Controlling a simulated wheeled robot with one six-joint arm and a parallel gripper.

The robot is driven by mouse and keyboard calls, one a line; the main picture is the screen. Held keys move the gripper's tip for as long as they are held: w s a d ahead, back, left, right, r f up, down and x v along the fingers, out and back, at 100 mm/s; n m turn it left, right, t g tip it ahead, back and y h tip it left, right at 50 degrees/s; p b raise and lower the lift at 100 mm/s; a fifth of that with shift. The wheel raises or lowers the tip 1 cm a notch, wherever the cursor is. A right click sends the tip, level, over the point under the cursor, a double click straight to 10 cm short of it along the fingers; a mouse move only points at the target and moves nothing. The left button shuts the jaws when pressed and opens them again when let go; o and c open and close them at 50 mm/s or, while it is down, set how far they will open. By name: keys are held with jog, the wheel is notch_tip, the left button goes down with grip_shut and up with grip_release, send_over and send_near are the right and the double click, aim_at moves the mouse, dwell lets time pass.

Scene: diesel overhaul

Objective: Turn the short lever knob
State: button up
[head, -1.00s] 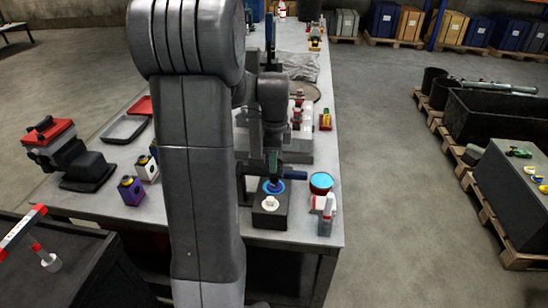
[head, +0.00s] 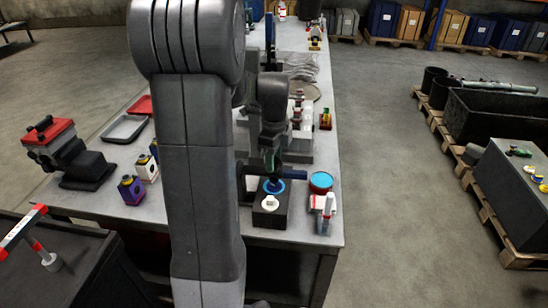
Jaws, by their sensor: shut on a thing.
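A dark block (head: 268,218) stands near the front edge of the grey table. On its top are a blue round knob (head: 275,186) and, in front of it, a white knob (head: 269,202). My gripper (head: 273,180) points down at the blue knob and is shut on it, as far as this small view shows. I cannot tell which knob has the short lever.
A blue-topped round tin (head: 321,182) and a white and red bottle (head: 326,213) stand close to the right of the block.

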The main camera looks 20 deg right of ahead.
jog(key=o, duration=1)
notch_tip(320, 180, up, 14)
jog(key=shift+f+b, duration=0.1)
jog(key=shift+b, duration=0.45)
